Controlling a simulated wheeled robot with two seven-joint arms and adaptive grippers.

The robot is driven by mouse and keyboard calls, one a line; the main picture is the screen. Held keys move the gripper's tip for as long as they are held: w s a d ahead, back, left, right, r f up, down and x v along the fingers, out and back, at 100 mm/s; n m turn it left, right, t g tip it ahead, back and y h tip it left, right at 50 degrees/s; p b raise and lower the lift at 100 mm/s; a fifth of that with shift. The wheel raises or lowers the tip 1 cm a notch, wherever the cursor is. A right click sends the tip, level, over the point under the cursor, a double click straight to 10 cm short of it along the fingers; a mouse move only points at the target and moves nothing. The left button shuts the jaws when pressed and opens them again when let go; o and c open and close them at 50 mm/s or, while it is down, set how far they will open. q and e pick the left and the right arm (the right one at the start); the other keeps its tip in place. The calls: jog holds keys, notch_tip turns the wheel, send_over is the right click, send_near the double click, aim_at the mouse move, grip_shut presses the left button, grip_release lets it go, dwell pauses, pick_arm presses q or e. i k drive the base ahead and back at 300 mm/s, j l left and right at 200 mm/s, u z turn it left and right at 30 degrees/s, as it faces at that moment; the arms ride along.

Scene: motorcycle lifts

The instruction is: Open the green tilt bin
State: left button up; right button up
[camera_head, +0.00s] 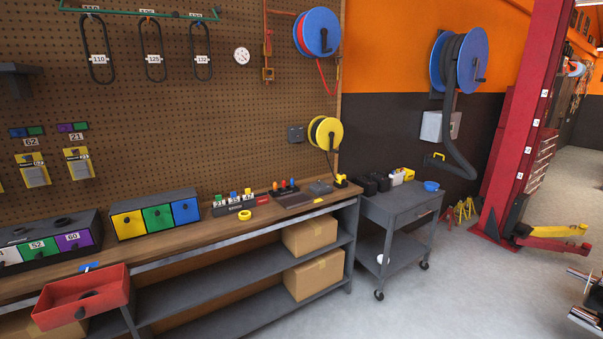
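A dark grey bin unit (150,201) stands on the workbench against the pegboard. It has yellow, green and blue fronts side by side. The green bin (157,217) is the middle one, with a small dark knob, and its front looks shut, level with its neighbours. A second unit (47,229) to the left has white, green and purple fronts. Its green front (38,247) carries the label 52 and also looks shut. I cannot tell from the picture which green one is the tilt bin. Neither of my grippers is in view.
The wooden workbench (245,226) bears a yellow tape roll (244,215) and numbered blocks (233,202). A red drawer (85,297) juts out at the lower left. A grey cart (400,206) stands to the right. Floor at the lower right of the bench is clear.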

aim_at(160, 217)
jog(key=u, duration=1.6)
